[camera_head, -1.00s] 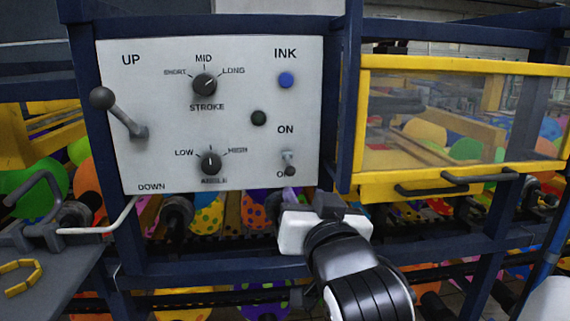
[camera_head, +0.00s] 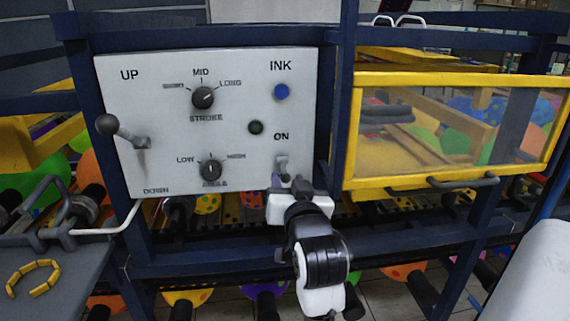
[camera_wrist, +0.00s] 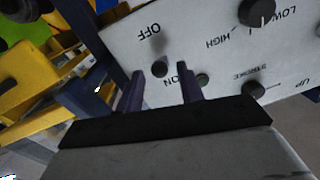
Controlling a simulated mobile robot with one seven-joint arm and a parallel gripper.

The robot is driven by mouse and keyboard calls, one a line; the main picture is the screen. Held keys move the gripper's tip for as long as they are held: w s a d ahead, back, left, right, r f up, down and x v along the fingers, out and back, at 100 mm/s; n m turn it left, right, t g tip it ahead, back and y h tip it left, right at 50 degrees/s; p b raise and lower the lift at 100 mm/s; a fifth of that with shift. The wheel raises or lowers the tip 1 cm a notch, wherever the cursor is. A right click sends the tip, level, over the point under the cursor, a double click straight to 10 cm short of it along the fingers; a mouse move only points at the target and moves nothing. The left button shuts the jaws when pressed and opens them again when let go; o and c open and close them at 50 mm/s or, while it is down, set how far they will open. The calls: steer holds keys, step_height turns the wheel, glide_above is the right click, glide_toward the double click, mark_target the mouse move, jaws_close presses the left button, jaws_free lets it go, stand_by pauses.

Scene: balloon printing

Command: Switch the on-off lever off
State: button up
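The on-off lever (camera_head: 283,166) is a small grey toggle under the ON label, low on the right of the white control panel (camera_head: 225,130). My gripper (camera_head: 290,186) is just below it in the head view and hides the OFF label. In the wrist view the lever's dark knob (camera_wrist: 158,69) shows near the OFF label, in the gap between the two purple fingers of my gripper (camera_wrist: 161,74). The fingers are apart and open. I cannot tell whether they touch the lever, nor which way it is tipped.
The panel also bears a black-knobbed handle (camera_head: 122,130), a stroke dial (camera_head: 204,97), a lower dial (camera_head: 211,170), a blue ink button (camera_head: 281,91) and a dark round button (camera_head: 256,127). A yellow-framed clear cover (camera_head: 455,130) stands right, past a blue post (camera_head: 341,90).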

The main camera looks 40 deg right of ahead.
mark_target(287, 179)
steer(key=shift+p+x, duration=0.4)
steer(key=shift+x, duration=1.5)
